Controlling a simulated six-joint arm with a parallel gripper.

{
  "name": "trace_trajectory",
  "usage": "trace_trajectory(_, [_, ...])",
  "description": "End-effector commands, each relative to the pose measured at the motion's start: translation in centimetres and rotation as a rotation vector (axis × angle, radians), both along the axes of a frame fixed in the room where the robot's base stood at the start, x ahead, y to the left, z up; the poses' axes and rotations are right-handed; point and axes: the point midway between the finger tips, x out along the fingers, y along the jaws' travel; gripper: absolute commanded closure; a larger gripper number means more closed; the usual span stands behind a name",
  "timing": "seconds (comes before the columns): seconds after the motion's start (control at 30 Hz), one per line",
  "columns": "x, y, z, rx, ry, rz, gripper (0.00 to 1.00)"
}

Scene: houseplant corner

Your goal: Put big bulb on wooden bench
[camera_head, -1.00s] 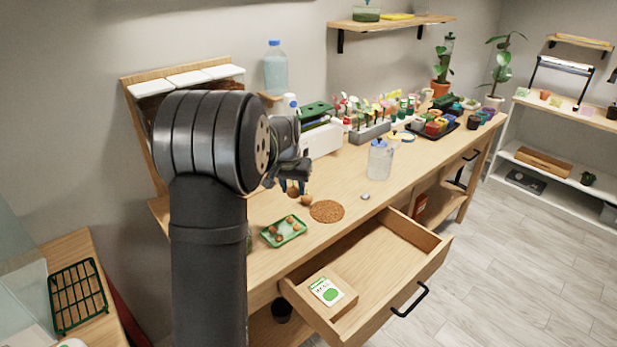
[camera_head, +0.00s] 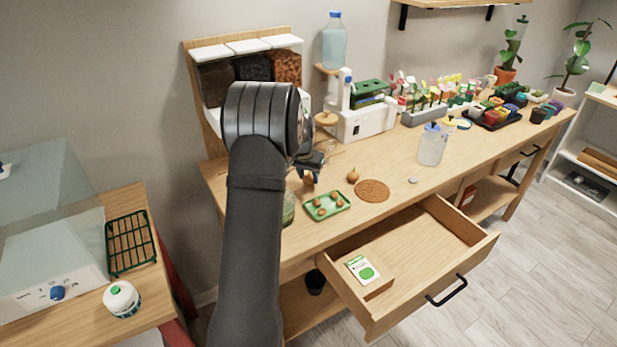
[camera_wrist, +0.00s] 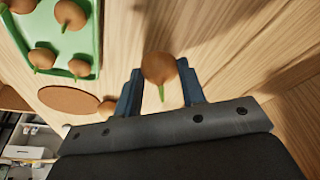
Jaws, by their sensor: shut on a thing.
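The big bulb (camera_wrist: 158,68), round and brown with a green sprout, is between the two fingers of my gripper (camera_wrist: 160,92) in the wrist view. My gripper is shut on it. In the head view my gripper (camera_head: 309,177) holds the bulb (camera_head: 308,181) over the left part of the wooden bench (camera_head: 398,165), behind the green tray; I cannot tell whether the bulb touches the bench top. Another brown bulb (camera_head: 353,175) stands on the bench to the right of my gripper. My arm hides part of the bench's left end.
The green tray (camera_head: 313,216) holds several small bulbs. A round brown mat (camera_head: 372,191) lies right of it. An open drawer (camera_head: 455,262) with a seed packet (camera_head: 362,269) juts out in front. A jug (camera_head: 432,146) stands farther right. Bare bench lies around the mat.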

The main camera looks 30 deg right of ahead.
Motion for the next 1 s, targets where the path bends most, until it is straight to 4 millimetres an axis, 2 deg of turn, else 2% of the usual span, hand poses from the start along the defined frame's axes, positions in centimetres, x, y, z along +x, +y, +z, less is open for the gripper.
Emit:
trace_trajectory(0.07, [0.0, 0.0, -0.7, -0.001, -0.001, 0.000, 0.85])
trace_trajectory(0.4, [0.0, 0.0, -1.0, 0.000, 0.000, 0.000, 0.85])
trace_trajectory(0.43, [0.0, 0.0, -1.0, 0.000, 0.000, 0.000, 0.59])
trace_trajectory(0.53, [0.0, 0.0, -1.0, 0.000, 0.000, 0.000, 0.41])
trace_trajectory(0.83, [0.0, 0.0, -0.8, -0.001, -0.002, 0.000, 0.41])
trace_trajectory(1.0, [-0.2, 0.3, 1.0, -0.002, -0.003, -0.001, 0.41])
